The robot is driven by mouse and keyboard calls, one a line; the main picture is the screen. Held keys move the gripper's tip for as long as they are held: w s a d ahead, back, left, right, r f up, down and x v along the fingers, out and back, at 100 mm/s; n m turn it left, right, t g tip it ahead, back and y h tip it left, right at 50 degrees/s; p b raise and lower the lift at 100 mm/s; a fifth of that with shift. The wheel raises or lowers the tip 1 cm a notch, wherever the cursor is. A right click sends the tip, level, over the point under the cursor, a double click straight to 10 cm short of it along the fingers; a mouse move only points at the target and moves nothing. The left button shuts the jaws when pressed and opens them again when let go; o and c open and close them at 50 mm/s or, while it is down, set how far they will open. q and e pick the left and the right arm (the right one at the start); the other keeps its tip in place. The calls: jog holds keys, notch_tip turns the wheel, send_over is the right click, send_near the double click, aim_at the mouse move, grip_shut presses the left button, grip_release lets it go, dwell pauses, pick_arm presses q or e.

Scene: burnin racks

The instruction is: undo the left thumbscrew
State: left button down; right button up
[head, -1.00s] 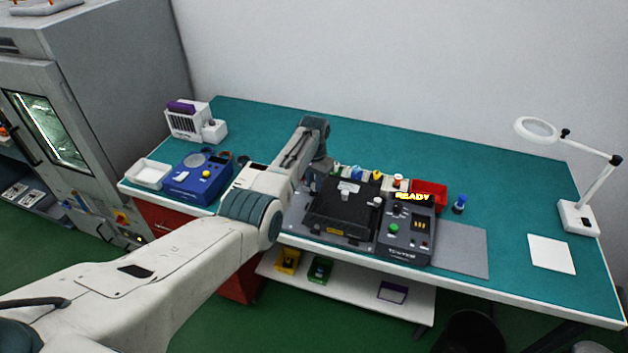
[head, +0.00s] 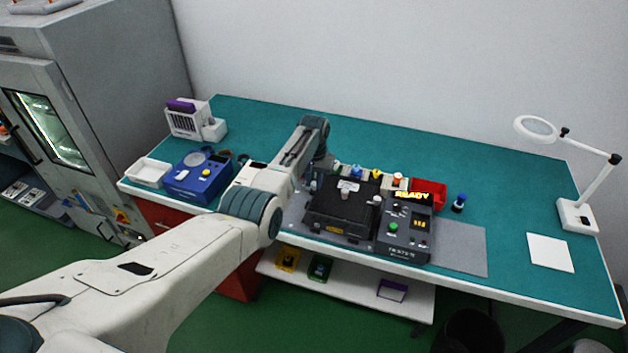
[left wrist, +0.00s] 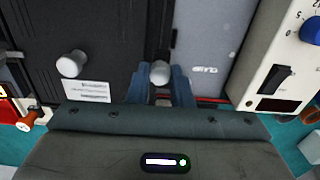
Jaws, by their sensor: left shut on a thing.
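The black fixture (head: 340,212) sits on the bench, with a dark lid and a white label on top. The left thumbscrew (left wrist: 160,72) is a pale round-headed knob at the edge of the black plate in the left wrist view. My left gripper (left wrist: 161,88) has its two blue fingers on either side of it and is shut on it. In the head view my arm and wrist hide most of this grip. Another pale knob (left wrist: 72,63) stands beside the white label, apart from the fingers. My right gripper is not in view.
A control box (head: 405,240) with a lit READY sign adjoins the fixture on the right. A blue device (head: 190,185) and white tray (head: 150,172) stand to the left. A red bin (head: 430,190) is behind. The bench's right side is mostly clear around a magnifier lamp (head: 578,215).

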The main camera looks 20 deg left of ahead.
aim_at(314, 184)
pick_arm(q)
jog(key=c, duration=1.3)
grip_release()
jog(key=shift+r, duration=0.1)
notch_tip(314, 184, up, 11)
jog(key=b, duration=0.3)
jog(key=shift+f, duration=0.2)
